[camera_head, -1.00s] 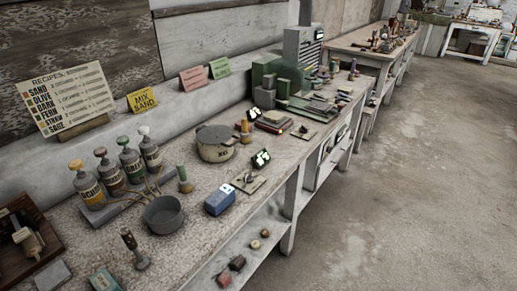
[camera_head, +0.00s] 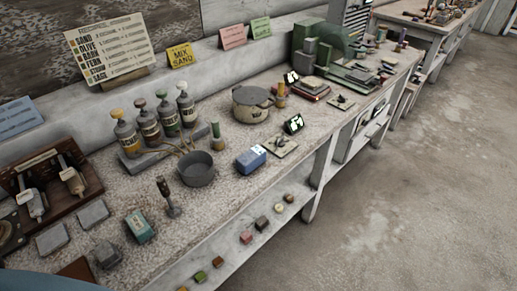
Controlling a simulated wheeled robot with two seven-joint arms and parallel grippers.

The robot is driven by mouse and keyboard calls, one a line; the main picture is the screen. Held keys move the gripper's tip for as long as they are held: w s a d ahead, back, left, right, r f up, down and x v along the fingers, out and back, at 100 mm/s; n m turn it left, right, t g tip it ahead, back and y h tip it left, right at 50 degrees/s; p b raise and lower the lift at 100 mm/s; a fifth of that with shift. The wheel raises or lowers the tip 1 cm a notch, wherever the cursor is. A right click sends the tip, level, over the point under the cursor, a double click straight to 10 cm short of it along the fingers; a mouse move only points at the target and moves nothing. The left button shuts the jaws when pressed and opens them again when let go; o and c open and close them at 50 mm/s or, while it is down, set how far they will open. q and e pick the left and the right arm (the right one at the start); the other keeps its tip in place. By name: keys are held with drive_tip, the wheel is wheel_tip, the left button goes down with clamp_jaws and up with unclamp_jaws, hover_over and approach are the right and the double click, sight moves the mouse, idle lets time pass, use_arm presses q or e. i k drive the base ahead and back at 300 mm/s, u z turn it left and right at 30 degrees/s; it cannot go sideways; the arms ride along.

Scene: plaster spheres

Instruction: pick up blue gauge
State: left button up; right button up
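A small blue box (camera_head: 251,158) with a pale top sits on the speckled bench top (camera_head: 225,205), near its front edge. It is the one clearly blue block on the bench and may be the blue gauge, but I cannot read any dial on it. Neither gripper is in view.
Several pump bottles (camera_head: 148,124), a lidded pot (camera_head: 252,103) and a dark-handled tool (camera_head: 167,196) stand around. A teal box (camera_head: 140,227) lies at the left front. A lower shelf (camera_head: 235,262) holds small coloured blocks. The floor (camera_head: 400,200) at right is clear.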

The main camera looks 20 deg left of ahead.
sight(251, 159)
drive_tip(key=z, duration=0.6)
drive_tip(key=i, duration=2.35)
drive_tip(key=u, duration=3)
